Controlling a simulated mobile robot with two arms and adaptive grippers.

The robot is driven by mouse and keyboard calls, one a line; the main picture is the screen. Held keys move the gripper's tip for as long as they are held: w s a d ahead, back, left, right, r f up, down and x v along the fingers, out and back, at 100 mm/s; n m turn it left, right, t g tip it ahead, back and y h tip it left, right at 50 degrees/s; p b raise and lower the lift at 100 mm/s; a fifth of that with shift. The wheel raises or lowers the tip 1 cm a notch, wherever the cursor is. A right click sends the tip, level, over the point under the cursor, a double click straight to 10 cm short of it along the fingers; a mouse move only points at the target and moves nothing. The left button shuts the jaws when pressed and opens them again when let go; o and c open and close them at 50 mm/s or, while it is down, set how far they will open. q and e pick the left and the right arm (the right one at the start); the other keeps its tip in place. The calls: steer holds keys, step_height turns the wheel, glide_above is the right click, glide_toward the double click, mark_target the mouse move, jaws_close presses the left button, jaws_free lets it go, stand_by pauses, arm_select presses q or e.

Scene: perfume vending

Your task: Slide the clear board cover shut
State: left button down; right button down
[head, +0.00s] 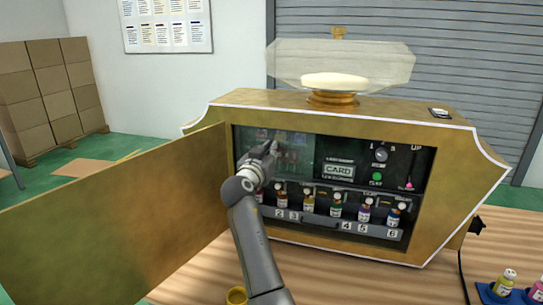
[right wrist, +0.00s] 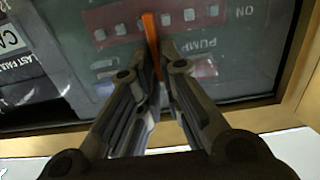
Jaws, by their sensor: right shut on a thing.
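The clear board cover (head: 300,148) is a see-through pane at the upper left of the machine's open front, over a board with red parts. In the right wrist view the pane (right wrist: 235,75) lies over a board with a red strip and the upside-down words "PUMP" and "ON". My right gripper (head: 268,150) is at the pane's front. In the right wrist view its fingers (right wrist: 155,75) are shut on a thin orange strip (right wrist: 150,35), which stands out from the pane like a handle. The strip's lower end is hidden between the fingers. My left gripper is out of view.
The gold machine (head: 470,175) has its door (head: 120,225) swung open to the left. Several small bottles (head: 335,203) stand in a row below the pane. A card panel (head: 339,170) and knob (head: 380,155) are to the right. More bottles (head: 505,280) stand at the table's right.

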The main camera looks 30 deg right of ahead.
steer(key=c, duration=2)
jaws_free()
steer(key=shift+w+a+r, duration=0.1)
steer(key=shift+a+r, duration=0.05)
steer(key=o, duration=0.4)
steer(key=shift+w+a, duration=0.1)
steer(key=shift+w, duration=0.1)
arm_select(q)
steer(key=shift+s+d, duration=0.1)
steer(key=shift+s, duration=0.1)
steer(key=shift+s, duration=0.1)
arm_select(e)
steer(key=shift+s, duration=0.1)
steer(key=v, duration=0.7)
steer(key=shift+s+a, duration=0.1)
steer(key=shift+s, duration=0.05)
